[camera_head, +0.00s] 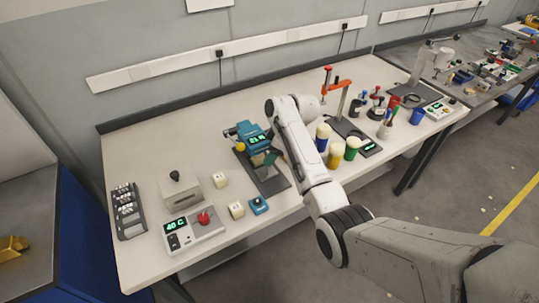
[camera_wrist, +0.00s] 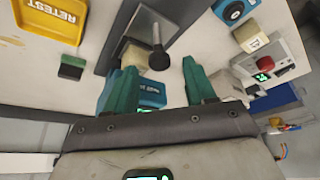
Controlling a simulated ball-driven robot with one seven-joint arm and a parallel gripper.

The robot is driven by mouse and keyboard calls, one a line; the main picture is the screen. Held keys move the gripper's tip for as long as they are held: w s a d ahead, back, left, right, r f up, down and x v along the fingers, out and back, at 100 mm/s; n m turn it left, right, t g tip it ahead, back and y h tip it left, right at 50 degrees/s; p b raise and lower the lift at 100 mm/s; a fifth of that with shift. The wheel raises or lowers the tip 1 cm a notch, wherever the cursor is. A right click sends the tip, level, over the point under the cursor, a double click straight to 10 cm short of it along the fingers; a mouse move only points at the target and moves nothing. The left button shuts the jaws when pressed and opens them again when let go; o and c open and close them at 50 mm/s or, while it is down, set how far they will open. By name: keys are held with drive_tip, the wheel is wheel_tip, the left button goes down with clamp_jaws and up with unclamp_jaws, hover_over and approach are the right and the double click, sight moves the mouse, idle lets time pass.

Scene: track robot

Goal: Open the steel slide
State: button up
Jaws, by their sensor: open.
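My gripper (camera_wrist: 159,67) has teal fingers, spread apart on either side of the knob in the picture. No contact shows, and the depth between them is unclear. In the head view, the dark plate (camera_head: 268,183) stands near the middle of the bench, partly hidden by my arm. A blue device (camera_head: 252,135) sits at its back end.
A grey box with a black knob (camera_head: 180,192) and a 40 C panel with a red knob (camera_head: 203,218) stand to the left. A yellow RETEST tray (camera_wrist: 52,20) shows in the wrist view.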

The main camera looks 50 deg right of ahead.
drive_tip(key=shift+x, duration=1)
clamp_jaws()
